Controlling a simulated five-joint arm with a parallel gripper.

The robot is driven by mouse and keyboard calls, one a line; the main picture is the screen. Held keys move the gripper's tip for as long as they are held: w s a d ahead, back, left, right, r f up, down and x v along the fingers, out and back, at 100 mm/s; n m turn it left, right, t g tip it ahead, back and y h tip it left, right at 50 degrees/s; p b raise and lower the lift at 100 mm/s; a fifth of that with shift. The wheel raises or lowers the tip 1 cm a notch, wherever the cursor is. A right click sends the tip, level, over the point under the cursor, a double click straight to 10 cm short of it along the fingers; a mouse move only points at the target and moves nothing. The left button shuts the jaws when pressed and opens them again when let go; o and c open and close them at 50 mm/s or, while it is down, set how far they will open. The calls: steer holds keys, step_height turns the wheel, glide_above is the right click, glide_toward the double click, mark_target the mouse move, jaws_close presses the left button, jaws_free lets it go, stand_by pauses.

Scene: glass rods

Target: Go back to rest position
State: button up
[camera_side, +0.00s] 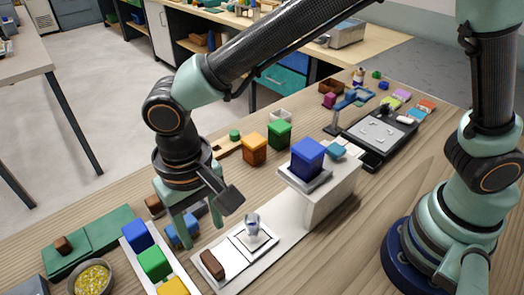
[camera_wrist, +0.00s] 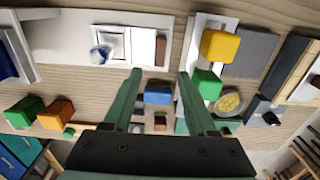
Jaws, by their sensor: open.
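My gripper (camera_side: 197,235) points down over the wooden table, left of the middle in the side view. In the wrist view its two green fingers (camera_wrist: 159,74) stand wide apart, with nothing held. A blue block (camera_side: 183,234) lies on the table below and behind the fingers. It also shows between them in the wrist view (camera_wrist: 158,94), with gaps on both sides. A small glassy piece (camera_side: 253,226) stands on a white plate right of the gripper; it shows at the upper left in the wrist view (camera_wrist: 99,54).
A white tray (camera_side: 178,267) with blue, green and yellow blocks stands close in front of the gripper. A bowl of yellow bits (camera_side: 93,278) is at its left. A white pedestal (camera_side: 330,193) bears a large blue block (camera_side: 308,156). Orange (camera_side: 254,149) and green (camera_side: 279,134) blocks stand behind.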

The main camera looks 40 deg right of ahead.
steer(key=shift+r, duration=0.25)
steer(key=w+d+r+t+y, duration=0.1)
steer(key=w+d+r, duration=0.4)
steer(key=d, duration=0.4)
steer(key=s+d+r+t, duration=0.1)
steer(key=d+r, duration=0.1)
steer(key=d, duration=0.5)
steer(key=s+d+r+t, duration=0.1)
steer(key=d+r+t, duration=0.1)
steer(key=d, duration=0.6)
steer(key=s+d+r+t+h, duration=0.1)
steer(key=s+d+r, duration=0.1)
steer(key=d, duration=0.6)
steer(key=shift+r+t, duration=0.25)
steer(key=shift+t, duration=0.05)
